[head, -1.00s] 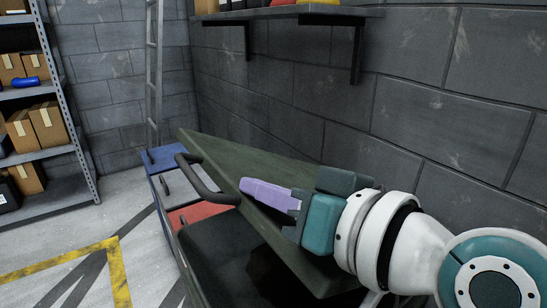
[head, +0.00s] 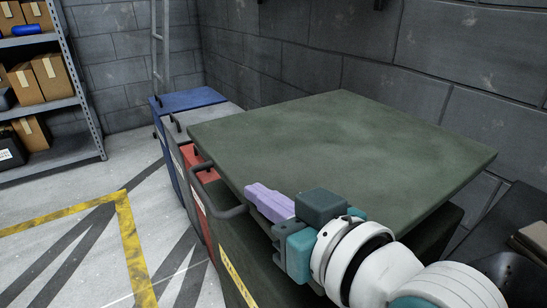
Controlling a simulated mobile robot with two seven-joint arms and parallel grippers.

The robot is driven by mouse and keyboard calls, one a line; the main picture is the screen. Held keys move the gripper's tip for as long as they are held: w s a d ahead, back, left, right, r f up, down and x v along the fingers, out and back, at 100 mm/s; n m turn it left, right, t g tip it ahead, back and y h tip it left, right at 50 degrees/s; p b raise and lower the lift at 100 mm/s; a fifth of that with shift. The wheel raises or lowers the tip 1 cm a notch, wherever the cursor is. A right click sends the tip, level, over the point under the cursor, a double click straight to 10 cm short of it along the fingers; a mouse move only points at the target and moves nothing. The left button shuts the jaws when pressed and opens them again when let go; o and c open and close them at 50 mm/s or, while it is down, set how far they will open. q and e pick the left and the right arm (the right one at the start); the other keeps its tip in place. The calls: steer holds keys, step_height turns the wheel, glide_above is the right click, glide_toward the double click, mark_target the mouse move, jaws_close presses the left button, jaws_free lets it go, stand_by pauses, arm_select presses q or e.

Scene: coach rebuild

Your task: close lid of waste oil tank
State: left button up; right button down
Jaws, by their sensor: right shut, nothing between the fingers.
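The waste oil tank is a dark green box (head: 228,240) with a yellow label on its front. Its broad green lid (head: 340,150) is low over the tank, near level. Dark space shows under its near right side, so it looks slightly raised; the exact gap is hard to tell. A dark bar handle (head: 215,200) curves out at the lid's front left edge. My right gripper (head: 262,198), with purple fingers, is shut and empty at the lid's near edge, close to the handle's near end. Whether it touches the lid is unclear. My left gripper is not in view.
Red (head: 200,180), grey (head: 200,122) and blue (head: 190,100) bins stand in a row beyond the tank. A block wall (head: 440,65) rises behind. Shelving with boxes (head: 50,75) stands at far left. The marked floor (head: 70,235) at left is clear.

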steer(key=shift+s+d+f, duration=0.1)
steer(key=shift+s+f, duration=0.1)
steer(key=shift+f, duration=0.5)
steer(key=shift+r, duration=0.1)
step_height(320, 180, up, 6)
steer(key=p, duration=0.5)
steer(key=shift+w, duration=0.1)
steer(key=v, duration=0.3)
steer(key=p+v, duration=0.1)
steer(key=v, duration=0.2)
steer(key=p+v, duration=0.1)
steer(key=v, duration=0.2)
steer(key=shift+s+f, duration=0.2)
steer(key=shift+f, duration=0.05)
steer(key=s+d+r+m+g+h+p, duration=0.4)
steer(key=s+d+r+g+h+p, duration=0.5)
steer(key=s+d+r+p, duration=1)
steer(key=w+a+r+p, duration=0.1)
steer(key=r+p, duration=1.5)
steer(key=p, duration=0.2)
steer(key=w+a+r+p, duration=0.1)
steer(key=a+r+p, duration=0.1)
steer(key=r+p, duration=1.5)
steer(key=shift+w+a+p, duration=0.25)
steer(key=shift+w+p, duration=0.05)
steer(key=shift+p, duration=0.85)
